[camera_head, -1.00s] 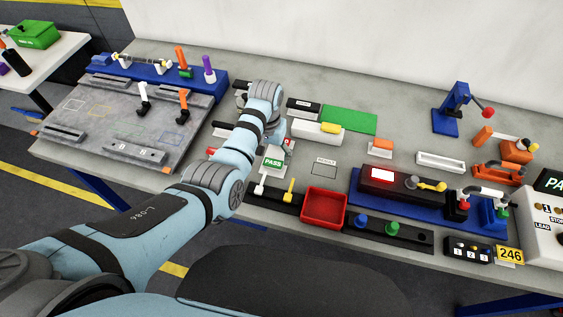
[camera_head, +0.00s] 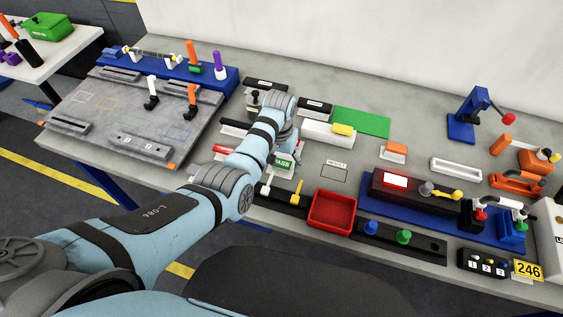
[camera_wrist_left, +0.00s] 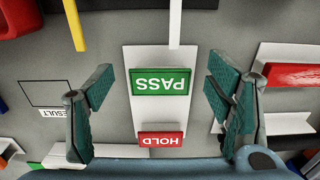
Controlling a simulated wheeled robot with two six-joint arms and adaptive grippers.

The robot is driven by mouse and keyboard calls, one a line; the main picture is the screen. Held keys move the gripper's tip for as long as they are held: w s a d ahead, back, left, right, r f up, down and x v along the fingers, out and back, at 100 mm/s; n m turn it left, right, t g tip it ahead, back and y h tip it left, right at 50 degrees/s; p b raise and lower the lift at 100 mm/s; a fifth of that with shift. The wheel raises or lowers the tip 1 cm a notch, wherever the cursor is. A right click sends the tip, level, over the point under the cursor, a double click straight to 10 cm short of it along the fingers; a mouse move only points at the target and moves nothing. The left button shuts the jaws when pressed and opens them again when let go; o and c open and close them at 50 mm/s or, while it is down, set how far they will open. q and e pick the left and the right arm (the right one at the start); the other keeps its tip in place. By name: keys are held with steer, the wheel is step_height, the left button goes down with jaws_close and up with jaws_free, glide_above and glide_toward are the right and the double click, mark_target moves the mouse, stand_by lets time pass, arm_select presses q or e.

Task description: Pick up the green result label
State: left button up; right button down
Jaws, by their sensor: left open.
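The green result label reading PASS (camera_wrist_left: 160,81) lies on a white stand (camera_wrist_left: 150,55) in the left wrist view, above a red HOLD label (camera_wrist_left: 160,139). In the head view the PASS label (camera_head: 283,163) shows only partly, below my left gripper (camera_head: 284,155). My left gripper (camera_wrist_left: 158,92) is open in the wrist view, with one finger on either side of the PASS label and clear gaps between. It holds nothing. My right gripper is not in view.
A red tray (camera_head: 332,211) stands to the right of the label, with a marked RESULT square (camera_head: 334,172) behind it. A yellow upright (camera_wrist_left: 75,25) and a red block (camera_wrist_left: 295,75) flank the fingers. A green mat (camera_head: 361,122) lies behind.

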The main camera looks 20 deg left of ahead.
arm_select(q)
steer(key=c, duration=0.8)
steer(key=shift+r, duration=0.15)
